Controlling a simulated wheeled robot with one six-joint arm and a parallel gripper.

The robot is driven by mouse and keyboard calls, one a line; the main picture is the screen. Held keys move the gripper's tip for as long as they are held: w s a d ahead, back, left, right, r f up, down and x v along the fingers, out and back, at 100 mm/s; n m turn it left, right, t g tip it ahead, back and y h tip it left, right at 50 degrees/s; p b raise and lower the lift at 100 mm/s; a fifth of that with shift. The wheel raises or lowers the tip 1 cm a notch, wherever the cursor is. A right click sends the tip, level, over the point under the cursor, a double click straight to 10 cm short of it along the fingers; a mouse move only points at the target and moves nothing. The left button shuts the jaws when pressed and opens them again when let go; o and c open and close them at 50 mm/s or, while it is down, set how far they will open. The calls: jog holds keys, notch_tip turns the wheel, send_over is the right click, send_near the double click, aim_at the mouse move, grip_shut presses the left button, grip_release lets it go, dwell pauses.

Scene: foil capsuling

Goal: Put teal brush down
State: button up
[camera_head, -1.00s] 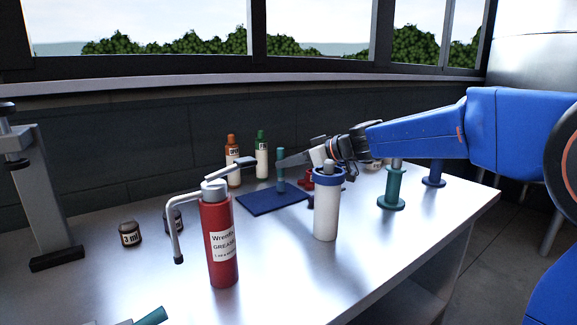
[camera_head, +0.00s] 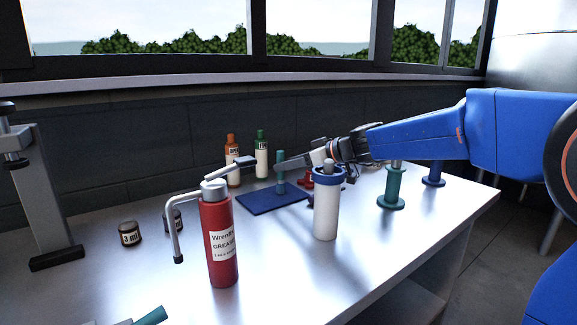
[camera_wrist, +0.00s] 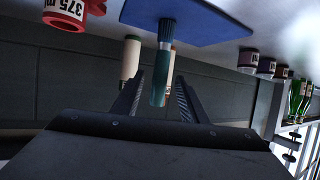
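The teal brush (camera_head: 281,174) stands upright on the dark blue mat (camera_head: 262,203), its lower end on the mat. In the wrist view the brush (camera_wrist: 160,86) lies between the two fingers of my gripper (camera_wrist: 159,78), with a visible gap on each side, and the mat (camera_wrist: 205,20) is at the top. My gripper (camera_head: 285,163) reaches in from the right at the height of the brush's upper part. Its fingers are open around the brush. The near finger hides part of the brush in the head view.
A red grease bottle (camera_head: 220,245) with a bent spout stands at front left. A white canister with a blue collar (camera_head: 326,210) stands in front of my gripper. Orange-capped (camera_head: 232,165) and green-capped (camera_head: 262,160) bottles stand behind the mat. A teal spool (camera_head: 392,188) is at right.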

jog(key=v, duration=1.1)
jog(key=shift+s+d, duration=0.25)
jog(key=shift+d+r, duration=0.1)
jog(key=shift+r, duration=0.05)
